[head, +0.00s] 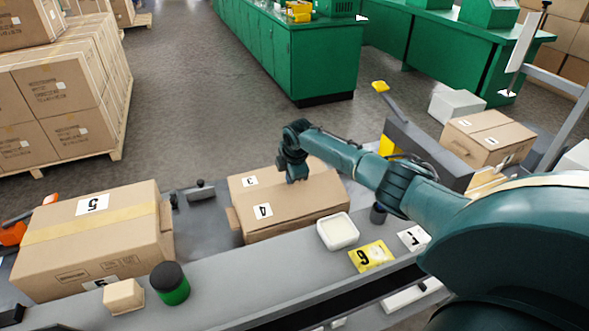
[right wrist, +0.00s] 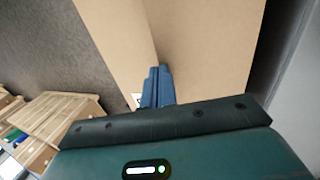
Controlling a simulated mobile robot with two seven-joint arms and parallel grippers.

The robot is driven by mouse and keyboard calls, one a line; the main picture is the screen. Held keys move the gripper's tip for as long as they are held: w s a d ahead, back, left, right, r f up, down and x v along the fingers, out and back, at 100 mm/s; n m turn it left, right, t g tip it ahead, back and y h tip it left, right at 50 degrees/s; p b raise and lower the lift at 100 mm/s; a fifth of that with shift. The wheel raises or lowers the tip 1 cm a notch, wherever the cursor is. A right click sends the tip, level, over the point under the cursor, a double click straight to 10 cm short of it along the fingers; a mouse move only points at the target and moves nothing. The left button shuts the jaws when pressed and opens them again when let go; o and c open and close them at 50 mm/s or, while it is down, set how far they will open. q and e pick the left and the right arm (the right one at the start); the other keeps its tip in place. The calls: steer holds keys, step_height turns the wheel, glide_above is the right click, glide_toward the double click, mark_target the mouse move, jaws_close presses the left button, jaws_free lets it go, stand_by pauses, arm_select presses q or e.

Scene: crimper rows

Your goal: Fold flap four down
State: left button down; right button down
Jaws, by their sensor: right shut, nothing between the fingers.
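The carton (head: 300,222) sits on the grey conveyor in the middle of the head view, with labels 3 and 4 on its top. Flap four (head: 290,207), marked 4, is the near panel and looks roughly flat; I cannot tell whether it lies fully down. The far panel (head: 243,182) bears the 3. A small side flap (head: 234,220) sticks out at the carton's left end. My right gripper (head: 293,178) is shut and empty, pointing down over the carton's top. In the right wrist view its fingers (right wrist: 158,72) are together against brown cardboard (right wrist: 205,50); contact is unclear.
A taped carton marked 5 (head: 90,235) stands left. Along the near ledge are a green jar (head: 171,285), a small tan block (head: 124,297), a white tray (head: 338,232) and a yellow card marked 6 (head: 370,256). Another carton (head: 489,137) stands right, beyond my right arm.

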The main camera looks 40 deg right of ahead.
steer(key=shift+b+x, duration=0.7)
steer(key=shift+x, duration=0.45)
arm_select(q)
steer(key=shift+w+d+f, duration=0.25)
steer(key=shift+w+d, duration=0.15)
steer(key=shift+d, duration=0.15)
arm_select(e)
steer(key=shift+w, duration=0.1)
steer(key=shift+f, duration=0.1)
arm_select(q)
steer(key=shift+a+r, duration=0.1)
steer(key=shift+r, duration=0.05)
arm_select(e)
steer(key=shift+s+r+p, duration=0.2)
steer(key=shift+r+p, duration=0.05)
steer(key=shift+p, duration=0.15)
steer(key=shift+s+a+r+p, duration=0.15)
steer(key=shift+s+p, duration=0.25)
steer(key=shift+p, duration=0.45)
arm_select(q)
step_height(320, 180, up, 3)
steer(key=shift+w+f, duration=0.1)
arm_select(e)
steer(key=shift+s, duration=0.1)
